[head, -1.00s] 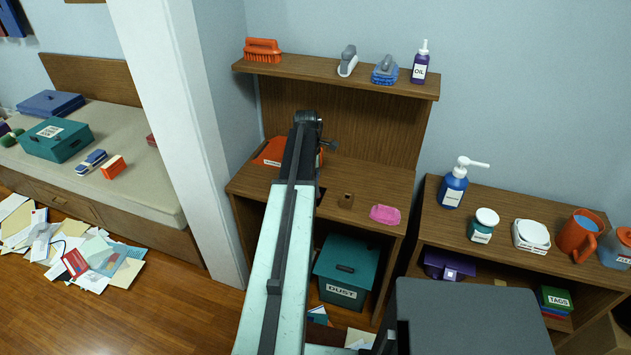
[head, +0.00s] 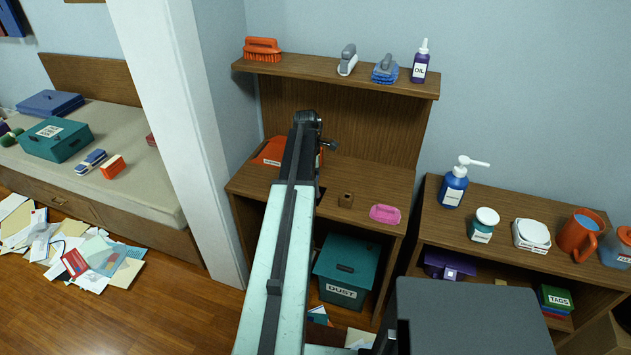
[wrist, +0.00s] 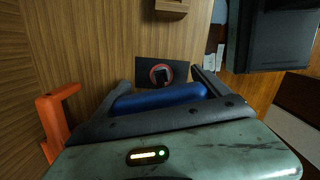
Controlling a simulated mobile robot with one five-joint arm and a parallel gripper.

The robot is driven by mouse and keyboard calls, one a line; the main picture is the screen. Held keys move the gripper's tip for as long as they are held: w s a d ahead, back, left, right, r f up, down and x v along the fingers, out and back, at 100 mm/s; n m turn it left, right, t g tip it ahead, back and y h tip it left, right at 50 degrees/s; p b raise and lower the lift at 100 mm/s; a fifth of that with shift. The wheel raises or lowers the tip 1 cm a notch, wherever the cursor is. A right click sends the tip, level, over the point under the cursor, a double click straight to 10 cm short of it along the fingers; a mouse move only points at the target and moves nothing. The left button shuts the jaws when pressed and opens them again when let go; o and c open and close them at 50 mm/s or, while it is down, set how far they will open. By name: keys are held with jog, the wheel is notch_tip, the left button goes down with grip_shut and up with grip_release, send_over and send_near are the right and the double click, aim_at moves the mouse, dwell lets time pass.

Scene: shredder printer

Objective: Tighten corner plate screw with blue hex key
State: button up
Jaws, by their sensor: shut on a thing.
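In the wrist view my gripper (wrist: 163,98) is shut on a blue bar-shaped thing, likely the blue hex key (wrist: 160,96), which lies across between the fingers. Just beyond it is a dark corner plate (wrist: 145,72) on the wooden desk, with a red-ringed round screw (wrist: 161,74) that has a dark centre. Whether the key's tip sits in the screw is not clear. In the head view my arm hides the plate, the screw and most of the gripper.
An orange object (wrist: 52,125) stands at left in the wrist view. A teal DUST bin (head: 346,270) stands underneath. A shelf (head: 340,78) holds brushes and oil above.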

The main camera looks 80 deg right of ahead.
jog(key=shift+f+b, duration=0.75)
jog(key=shift+f, duration=0.15)
jog(key=m, duration=0.3)
dwell(0.3)
jog(key=m, duration=0.2)
jog(key=shift+m+y, duration=0.3)
jog(key=shift+y, duration=0.1)
jog(key=shift+m, duration=0.4)
